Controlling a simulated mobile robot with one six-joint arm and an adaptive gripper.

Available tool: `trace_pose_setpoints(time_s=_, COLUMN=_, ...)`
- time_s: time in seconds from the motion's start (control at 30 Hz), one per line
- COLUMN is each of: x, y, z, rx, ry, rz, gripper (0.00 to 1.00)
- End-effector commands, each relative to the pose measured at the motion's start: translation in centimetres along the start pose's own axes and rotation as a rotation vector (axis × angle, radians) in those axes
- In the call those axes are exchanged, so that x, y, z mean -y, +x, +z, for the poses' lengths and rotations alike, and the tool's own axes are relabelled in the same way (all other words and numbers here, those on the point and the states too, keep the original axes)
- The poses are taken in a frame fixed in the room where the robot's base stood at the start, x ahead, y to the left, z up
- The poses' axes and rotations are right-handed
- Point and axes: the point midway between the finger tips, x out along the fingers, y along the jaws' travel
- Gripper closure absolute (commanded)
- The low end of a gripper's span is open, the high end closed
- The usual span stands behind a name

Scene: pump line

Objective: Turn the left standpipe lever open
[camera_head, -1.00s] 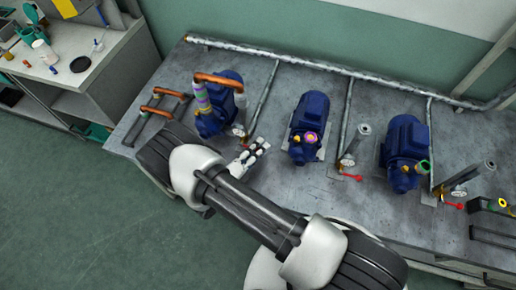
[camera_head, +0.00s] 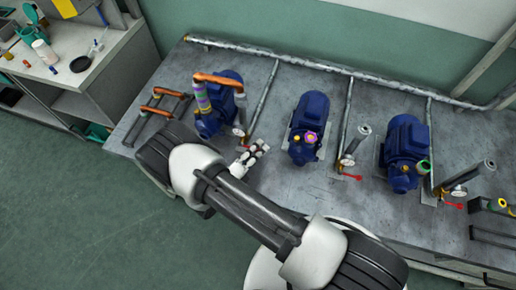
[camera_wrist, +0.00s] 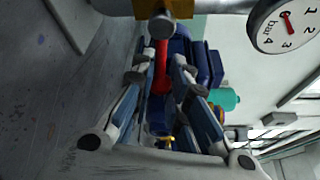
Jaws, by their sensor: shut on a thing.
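The left standpipe (camera_head: 241,103) stands beside the left blue motor, with a small round gauge (camera_head: 238,131) low on it. My gripper (camera_head: 262,146) is at the foot of this standpipe, low over the bench. In the wrist view my gripper (camera_wrist: 164,75) has its two fingers on either side of the red lever (camera_wrist: 161,55) and is shut on it. The lever runs down from the brass valve body (camera_wrist: 172,10). The gauge face (camera_wrist: 285,24) fills the upper right there.
Blue motors (camera_head: 306,122) stand along the grey bench (camera_head: 300,208). The middle standpipe's red lever (camera_head: 351,177) and the right one's red lever (camera_head: 452,205) are clear of my arm. An orange pipe (camera_head: 217,78) rises at the left motor. A pipe (camera_head: 300,62) runs along the back.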

Motion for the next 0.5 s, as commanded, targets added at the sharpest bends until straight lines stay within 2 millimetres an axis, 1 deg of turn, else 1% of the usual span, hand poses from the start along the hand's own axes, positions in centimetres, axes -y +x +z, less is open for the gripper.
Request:
trace_pose_setpoints(time_s=0.1, x=-0.8, y=0.0, z=0.0, rx=-0.003, ry=0.120, rz=0.050, gripper=1.00)
trace_pose_setpoints(time_s=0.23, x=-1.6, y=0.0, z=0.0, rx=-0.008, ry=0.234, rz=0.098, gripper=1.00)
trace_pose_setpoints(time_s=0.33, x=-1.9, y=0.0, z=0.0, rx=-0.010, ry=0.283, rz=0.117, gripper=1.00)
trace_pose_setpoints(time_s=0.5, x=-2.0, y=0.0, z=0.0, rx=-0.012, ry=0.300, rz=0.124, gripper=1.00)
